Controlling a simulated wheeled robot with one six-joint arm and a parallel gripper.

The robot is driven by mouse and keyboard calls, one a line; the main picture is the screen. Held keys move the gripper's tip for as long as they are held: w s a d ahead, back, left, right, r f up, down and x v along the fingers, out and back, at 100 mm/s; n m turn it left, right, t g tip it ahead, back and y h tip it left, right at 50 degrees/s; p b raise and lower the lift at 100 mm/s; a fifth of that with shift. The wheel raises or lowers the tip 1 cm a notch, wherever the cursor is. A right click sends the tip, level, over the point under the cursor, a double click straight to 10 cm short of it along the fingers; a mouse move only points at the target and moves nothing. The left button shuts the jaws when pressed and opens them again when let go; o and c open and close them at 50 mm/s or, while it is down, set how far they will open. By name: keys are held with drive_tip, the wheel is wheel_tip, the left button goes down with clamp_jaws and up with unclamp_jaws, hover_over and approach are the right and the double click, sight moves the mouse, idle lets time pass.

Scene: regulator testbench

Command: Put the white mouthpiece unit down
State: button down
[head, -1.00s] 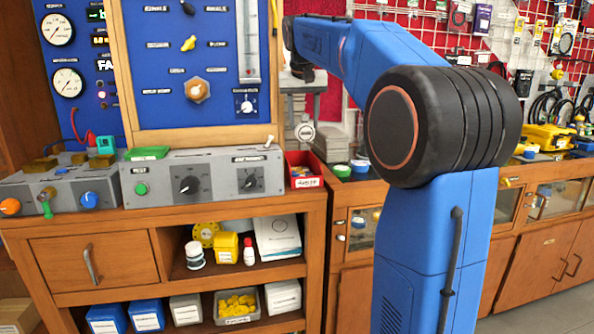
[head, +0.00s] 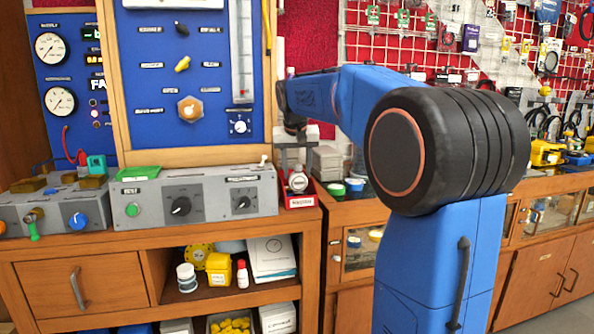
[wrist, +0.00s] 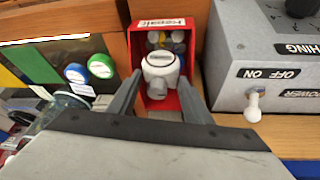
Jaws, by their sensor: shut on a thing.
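The white mouthpiece unit (wrist: 160,68) is between the two fingers of my gripper (wrist: 161,78) in the wrist view. My gripper is shut on it. The unit is over the red repair bin (wrist: 158,103), and small parts show in the bin behind it. In the head view the unit (head: 298,181) hangs below my gripper (head: 296,160), just above or at the mouth of the red bin (head: 300,202). Whether it touches the bin or its contents cannot be told.
The grey control box (head: 195,196) stands close to the left of the bin in the head view. Green (head: 336,189) and blue (head: 355,184) lids lie to its right. A toggle switch (wrist: 253,104) sticks out from the box near my gripper.

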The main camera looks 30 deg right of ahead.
drive_tip(key=c, duration=0.9)
unclamp_jaws()
drive_tip(key=v, duration=1.2)
drive_tip(key=shift+s, duration=0.1)
drive_tip(key=s+a+f+n+y, duration=0.1)
drive_tip(key=s+a+f, duration=0.3)
drive_tip(key=s+f, duration=0.7)
drive_tip(key=s+a+f+n, duration=0.2)
drive_tip(key=s+a+f, duration=0.3)
drive_tip(key=s+f, duration=0.6)
drive_tip(key=s+a+f+n+t+y, duration=0.1)
drive_tip(key=s+a+f, duration=0.4)
drive_tip(key=s+f, duration=0.6)
drive_tip(key=shift+s+a+f+n+y, duration=0.15)
drive_tip(key=shift+s+a+n+y, duration=0.25)
drive_tip(key=shift+n, duration=0.4)
